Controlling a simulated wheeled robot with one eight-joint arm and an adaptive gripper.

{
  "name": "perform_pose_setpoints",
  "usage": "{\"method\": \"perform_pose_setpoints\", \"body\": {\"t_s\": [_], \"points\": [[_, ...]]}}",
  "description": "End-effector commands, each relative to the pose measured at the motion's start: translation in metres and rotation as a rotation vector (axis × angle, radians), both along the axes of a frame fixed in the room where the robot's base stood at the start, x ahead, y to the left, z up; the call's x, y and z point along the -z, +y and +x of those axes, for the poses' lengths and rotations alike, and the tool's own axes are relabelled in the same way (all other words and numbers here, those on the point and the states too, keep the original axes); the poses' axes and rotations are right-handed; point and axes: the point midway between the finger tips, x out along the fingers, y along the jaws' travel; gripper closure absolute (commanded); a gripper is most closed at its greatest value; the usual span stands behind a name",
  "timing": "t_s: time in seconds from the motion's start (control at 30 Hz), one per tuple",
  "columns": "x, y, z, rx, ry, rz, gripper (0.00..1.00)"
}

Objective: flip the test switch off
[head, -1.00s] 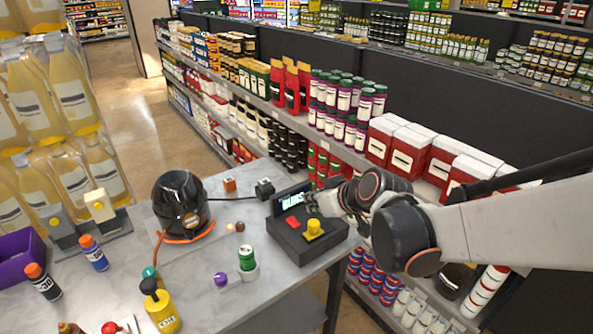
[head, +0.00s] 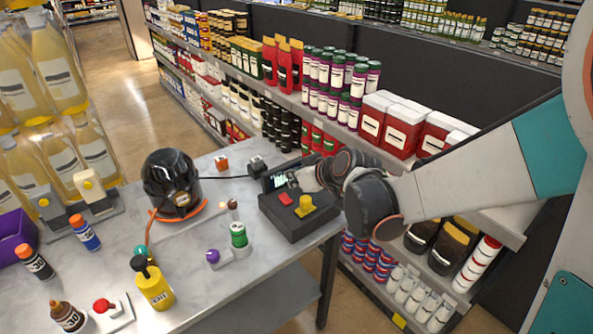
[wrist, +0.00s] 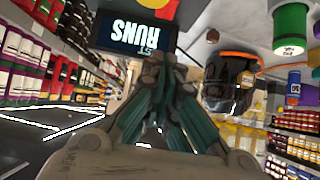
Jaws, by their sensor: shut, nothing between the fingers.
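A black control box (head: 290,222) stands near the table's right edge. A red rocker-like part (head: 286,199) and a yellow knob (head: 304,206) sit on its top; I cannot tell for certain which is the test switch. A dark display (head: 279,181) rises at its back; in the wrist view the display (wrist: 138,35) appears upside down with "RUNS" readable. My gripper (head: 302,178) is shut and empty, close beside the display at the box's back right. In the wrist view its fingertips (wrist: 166,60) meet just below the display; contact cannot be told.
A black pump-like vessel with an orange band (head: 172,182) stands left of the box. Stocked shelves (head: 400,165) lie behind the arm. Some table between is bare.

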Motion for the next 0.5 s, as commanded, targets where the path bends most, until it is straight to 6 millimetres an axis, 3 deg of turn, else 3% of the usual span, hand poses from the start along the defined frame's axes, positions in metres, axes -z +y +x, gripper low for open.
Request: {"method": "perform_pose_setpoints", "body": {"t_s": [0.27,0.5], "points": [[0.037,0.025,0.036,-0.001,0.001,0.0,1.0],[0.067,0.026,0.039,0.0,0.001,-0.001,1.0]]}}
